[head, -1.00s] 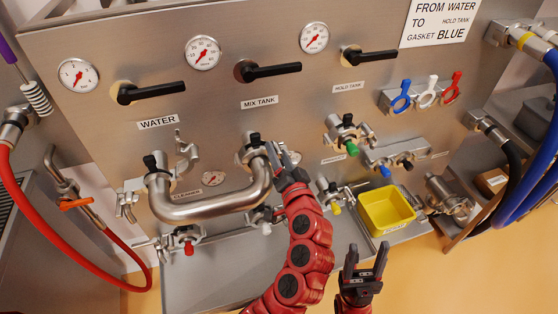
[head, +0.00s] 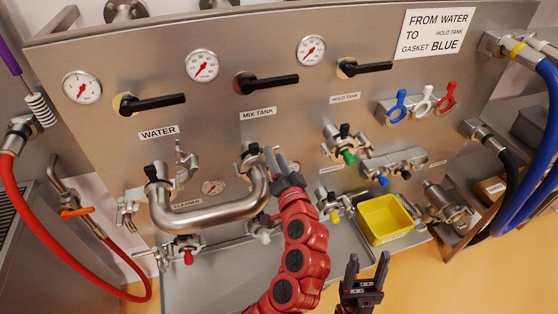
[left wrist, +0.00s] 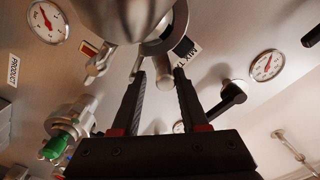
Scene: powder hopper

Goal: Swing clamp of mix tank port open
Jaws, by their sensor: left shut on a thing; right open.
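The mix tank port (head: 249,166) is below the MIX TANK label (head: 258,112), where the right end of a bent steel pipe (head: 215,216) meets the panel. My left gripper (head: 274,160) is at the right side of this port. In the left wrist view, my left gripper (left wrist: 160,76) has its two fingers on either side of a small steel end of the port's clamp (left wrist: 165,78), shut on it. The clamp's ring is partly hidden behind the pipe there. My right gripper (head: 366,268) is open and empty, low in front of the panel.
A yellow bin (head: 384,222) stands at the panel's lower right. Blue, white and red clamps (head: 424,102) hang above it. Black valve handles (head: 268,84) stick out over the ports. A red hose (head: 55,260) hangs at left, blue hoses (head: 540,165) at right.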

